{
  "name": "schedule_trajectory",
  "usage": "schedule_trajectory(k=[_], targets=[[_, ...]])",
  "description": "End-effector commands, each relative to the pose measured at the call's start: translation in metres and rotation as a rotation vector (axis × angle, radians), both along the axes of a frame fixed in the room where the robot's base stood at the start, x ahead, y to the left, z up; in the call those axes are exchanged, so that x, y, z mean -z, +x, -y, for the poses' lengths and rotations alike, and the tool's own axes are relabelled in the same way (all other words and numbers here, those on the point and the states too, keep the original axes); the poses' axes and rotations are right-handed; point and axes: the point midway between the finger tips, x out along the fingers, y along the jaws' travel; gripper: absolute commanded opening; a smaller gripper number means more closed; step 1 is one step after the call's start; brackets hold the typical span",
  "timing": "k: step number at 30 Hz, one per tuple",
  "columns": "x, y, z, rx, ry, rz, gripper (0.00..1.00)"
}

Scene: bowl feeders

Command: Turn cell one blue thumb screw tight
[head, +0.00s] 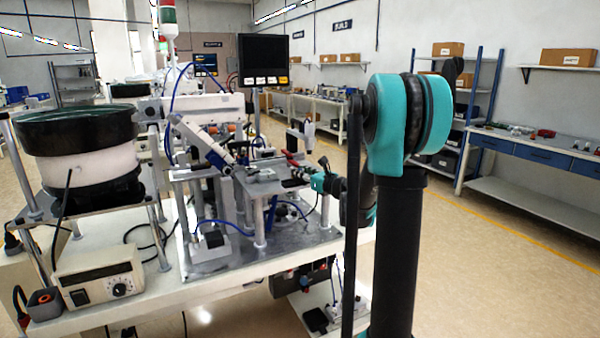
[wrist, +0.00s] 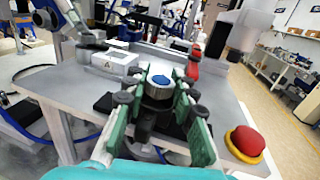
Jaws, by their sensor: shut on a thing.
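The blue thumb screw (wrist: 159,82) shows in the wrist view as a round knob with a blue top and a pale metal side. It stands between the green-padded fingers of my gripper (wrist: 157,92), which is shut on it. In the head view my gripper (head: 312,181) reaches left to the edge of the raised plate of the cell. The thumb screw cannot be made out there. How tight the screw is cannot be told.
A red handle (wrist: 196,58) stands just beyond the screw, and a red push button (wrist: 245,142) sits to the right. A white block (wrist: 115,63) is at left. In the head view a bowl feeder (head: 75,145) stands left of the cell; open floor (head: 480,260) lies right.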

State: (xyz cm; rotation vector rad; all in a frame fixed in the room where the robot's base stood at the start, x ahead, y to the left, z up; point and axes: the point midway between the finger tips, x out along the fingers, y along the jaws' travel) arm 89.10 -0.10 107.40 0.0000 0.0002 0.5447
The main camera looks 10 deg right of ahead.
Motion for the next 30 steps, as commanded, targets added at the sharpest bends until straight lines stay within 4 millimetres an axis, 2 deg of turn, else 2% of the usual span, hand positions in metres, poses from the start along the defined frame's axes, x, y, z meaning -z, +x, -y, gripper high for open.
schedule_trajectory(k=[2, 3, 8, 20, 23, 30], targets=[[0.0, 0.0, 0.0, 0.0, 0.0, 0.0, 0.0], [0.0, 0.0, 0.0, 0.0, 0.0, 0.0, 0.27], [0.0, 0.0, 0.0, -0.001, 0.0, 0.0, 0.46], [0.0, -0.005, 0.004, 0.0, 0.0, 0.0, 0.48], [0.0, -0.016, 0.011, 0.002, 0.0, 0.0, 0.48], [0.0, -0.058, 0.037, 0.003, 0.0, 0.0, 0.48]])
